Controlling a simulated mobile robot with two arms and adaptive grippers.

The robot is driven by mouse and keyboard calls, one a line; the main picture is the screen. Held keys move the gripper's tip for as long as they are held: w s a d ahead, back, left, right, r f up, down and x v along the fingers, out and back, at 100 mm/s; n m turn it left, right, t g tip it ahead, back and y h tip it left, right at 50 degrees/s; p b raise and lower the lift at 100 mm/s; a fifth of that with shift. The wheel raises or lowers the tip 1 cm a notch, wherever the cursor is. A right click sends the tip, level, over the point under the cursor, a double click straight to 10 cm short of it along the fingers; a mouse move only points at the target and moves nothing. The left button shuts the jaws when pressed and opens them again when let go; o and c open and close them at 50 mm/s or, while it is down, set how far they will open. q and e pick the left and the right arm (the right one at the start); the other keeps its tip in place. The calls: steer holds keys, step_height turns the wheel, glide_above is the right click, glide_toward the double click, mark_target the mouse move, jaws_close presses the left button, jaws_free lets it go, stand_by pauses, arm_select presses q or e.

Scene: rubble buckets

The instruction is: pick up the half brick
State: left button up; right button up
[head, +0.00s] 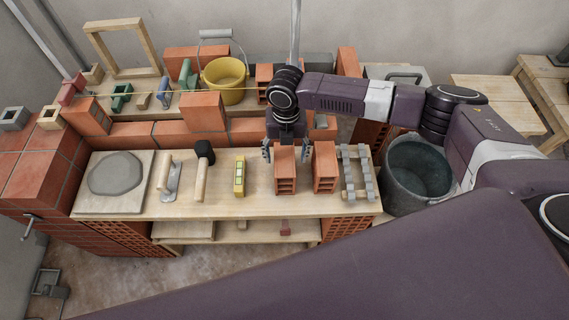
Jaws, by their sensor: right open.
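A short orange-red brick with hollow cells (285,181) stands on the front board of the bench, and a similar one (324,177) stands just right of it. My left gripper is not in view.
A grey rack-like piece (357,173) lies right of the bricks. A dark bucket (416,172) stands right; a yellow bucket (225,82) stands behind.

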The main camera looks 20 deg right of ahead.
steer(key=shift+s+a+f, duration=0.1)
steer(key=shift+s+f, duration=0.1)
steer(key=shift+f, duration=0.7)
step_height(320, 180, down, 4)
steer(key=shift+a+r+p, duration=0.15)
steer(key=shift+p, duration=0.2)
steer(key=shift+w+f, duration=0.1)
steer(key=shift+f, duration=0.4)
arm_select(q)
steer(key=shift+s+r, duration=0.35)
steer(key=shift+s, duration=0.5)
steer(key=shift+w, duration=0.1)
arm_select(e)
steer(key=shift+c, duration=1.1)
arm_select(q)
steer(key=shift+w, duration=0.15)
arm_select(e)
steer(key=shift+r, duration=0.1)
jaws_close()
